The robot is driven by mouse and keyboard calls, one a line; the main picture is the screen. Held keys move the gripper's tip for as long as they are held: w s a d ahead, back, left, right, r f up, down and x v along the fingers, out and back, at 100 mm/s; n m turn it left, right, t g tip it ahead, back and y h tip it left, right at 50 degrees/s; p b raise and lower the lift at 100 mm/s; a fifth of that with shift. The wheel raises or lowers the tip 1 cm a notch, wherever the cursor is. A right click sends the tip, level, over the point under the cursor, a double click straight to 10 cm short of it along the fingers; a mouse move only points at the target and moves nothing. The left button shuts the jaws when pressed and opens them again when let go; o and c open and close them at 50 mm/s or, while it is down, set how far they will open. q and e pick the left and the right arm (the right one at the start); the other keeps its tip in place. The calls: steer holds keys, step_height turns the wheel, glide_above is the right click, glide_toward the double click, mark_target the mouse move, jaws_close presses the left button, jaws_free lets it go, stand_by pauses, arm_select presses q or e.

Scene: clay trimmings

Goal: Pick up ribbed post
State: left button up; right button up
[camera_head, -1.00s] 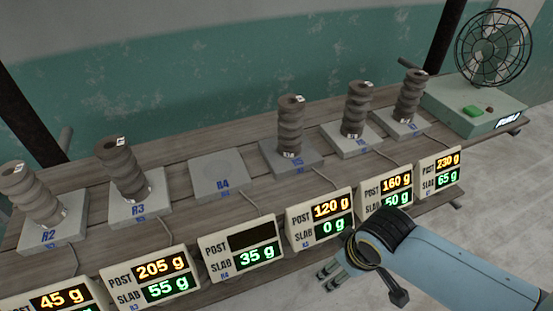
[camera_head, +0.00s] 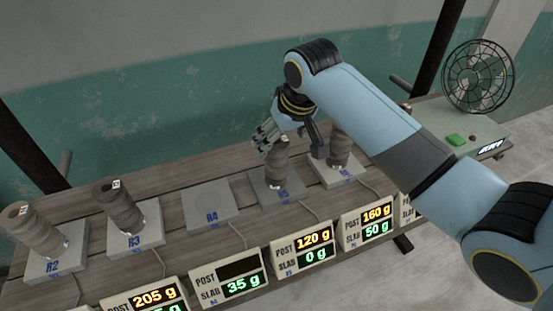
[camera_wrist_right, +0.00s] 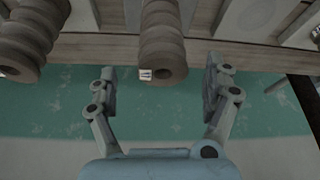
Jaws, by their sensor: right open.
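Several brown ribbed posts stand on grey slabs along a wooden bench. The post on R5 (camera_head: 278,165) is partly hidden by my right gripper (camera_head: 264,138), which is at its top. In the right wrist view this post (camera_wrist_right: 162,40) lies between the two open fingers of my right gripper (camera_wrist_right: 162,88), with space on both sides and a small white tag at its end. Other posts stand on R2 (camera_head: 32,230), on R3 (camera_head: 124,210) and on the slab right of R5 (camera_head: 341,152). The R4 slab (camera_head: 210,204) is bare. My left gripper is out of view.
Display boxes line the front; one reads post 120 g, slab 0 g (camera_head: 302,248), another post 160 g, slab 50 g (camera_head: 366,228). A fan (camera_head: 478,77) stands at the right end. A neighbouring post (camera_wrist_right: 30,40) is close to my right gripper in the wrist view.

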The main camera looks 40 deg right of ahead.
mark_target(276, 163)
steer(key=x, duration=0.2)
steer(key=w+p+x, duration=0.1)
steer(key=x, duration=0.2)
steer(key=shift+a+f, duration=0.1)
steer(key=shift+w+f, duration=0.25)
steer(key=shift+f, duration=0.35)
steer(key=shift+c, duration=0.4)
steer(key=c, duration=1.6)
jaws_close()
steer(key=shift+r, duration=0.15)
